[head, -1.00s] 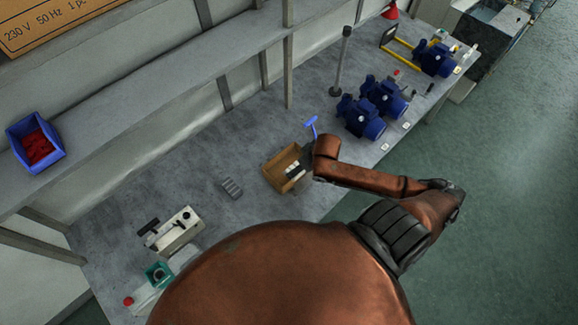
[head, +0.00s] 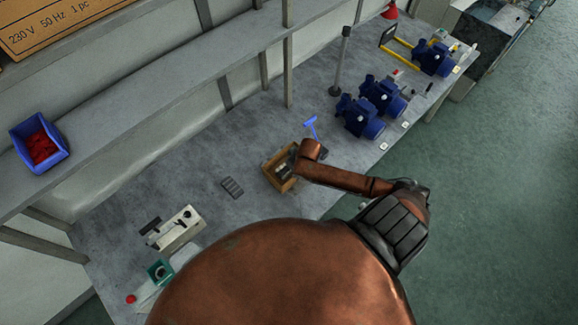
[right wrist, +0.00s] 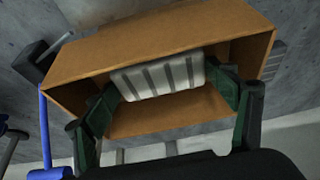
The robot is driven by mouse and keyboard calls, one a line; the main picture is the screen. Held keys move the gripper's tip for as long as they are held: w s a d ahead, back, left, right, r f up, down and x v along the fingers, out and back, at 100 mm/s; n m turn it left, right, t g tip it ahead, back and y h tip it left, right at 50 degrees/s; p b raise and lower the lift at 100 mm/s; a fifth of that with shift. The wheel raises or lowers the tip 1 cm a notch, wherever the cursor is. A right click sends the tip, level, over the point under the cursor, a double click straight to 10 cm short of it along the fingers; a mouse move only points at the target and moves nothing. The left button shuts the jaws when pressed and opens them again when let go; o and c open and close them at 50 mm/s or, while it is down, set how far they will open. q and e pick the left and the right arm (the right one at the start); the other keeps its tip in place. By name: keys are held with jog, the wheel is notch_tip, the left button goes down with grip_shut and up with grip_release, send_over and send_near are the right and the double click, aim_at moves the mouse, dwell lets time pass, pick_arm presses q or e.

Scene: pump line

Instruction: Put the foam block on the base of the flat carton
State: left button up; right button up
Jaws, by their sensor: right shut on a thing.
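The foam block (right wrist: 158,80) is pale grey-white and ribbed; in the right wrist view it sits between the two fingers of my right gripper (right wrist: 164,86), which is shut on it. The brown carton (right wrist: 185,34) stands open around the block and the fingertips. In the head view the carton (head: 271,179) is on the bench, and my right gripper (head: 288,162) is over its opening, partly covered by my arm. Whether the block touches the carton's base cannot be told. My left gripper is not in view.
A dark grey ribbed piece (head: 232,187) lies on the bench left of the carton. A blue tool-like item (head: 311,126) is just behind the carton. Several blue pumps (head: 361,118) stand to the right. A white device (head: 176,231) stands at lower left.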

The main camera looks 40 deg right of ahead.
jog(key=shift+f, duration=0.1)
jog(key=o, duration=0.8)
jog(key=v, duration=1.2)
jog(key=shift+b, duration=0.35)
jog(key=shift+w+a, duration=0.1)
